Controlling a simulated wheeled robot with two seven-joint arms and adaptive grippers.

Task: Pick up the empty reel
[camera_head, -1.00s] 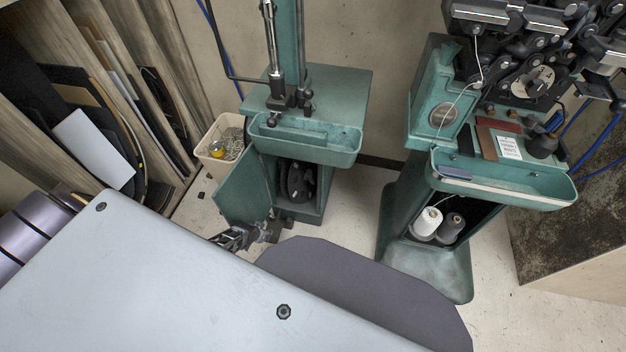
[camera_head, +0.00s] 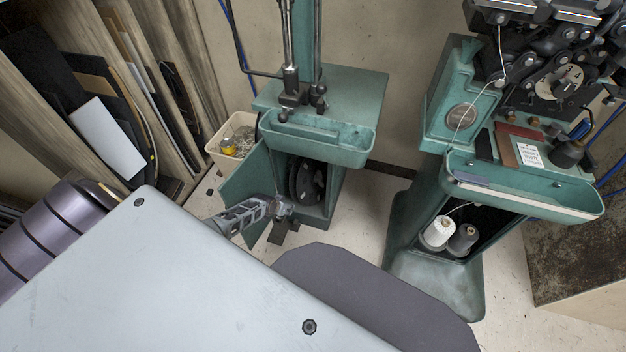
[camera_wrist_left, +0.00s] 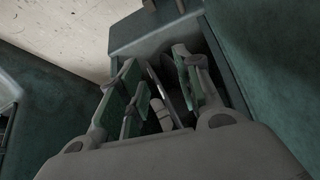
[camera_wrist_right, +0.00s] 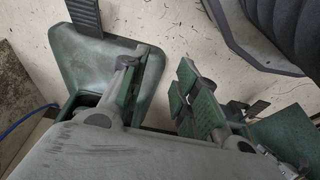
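A dark round reel (camera_head: 307,182) stands upright in the open lower compartment of the left green machine. I cannot tell whether any thread is on it. My left gripper (camera_head: 283,209) is at the front of that compartment, beside the open door, just short of the reel. In the left wrist view the left gripper (camera_wrist_left: 155,62) is open, and the reel's dark disc (camera_wrist_left: 172,82) shows between and beyond its fingers. I cannot tell whether they touch. My right gripper (camera_wrist_right: 156,75) is open and empty above the floor in the right wrist view; it is not seen in the head view.
The compartment's green door (camera_head: 245,187) stands open at its left. A beige bin (camera_head: 222,160) is behind it. The right machine's compartment holds a white cone (camera_head: 438,231) and a grey cone (camera_head: 463,239).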

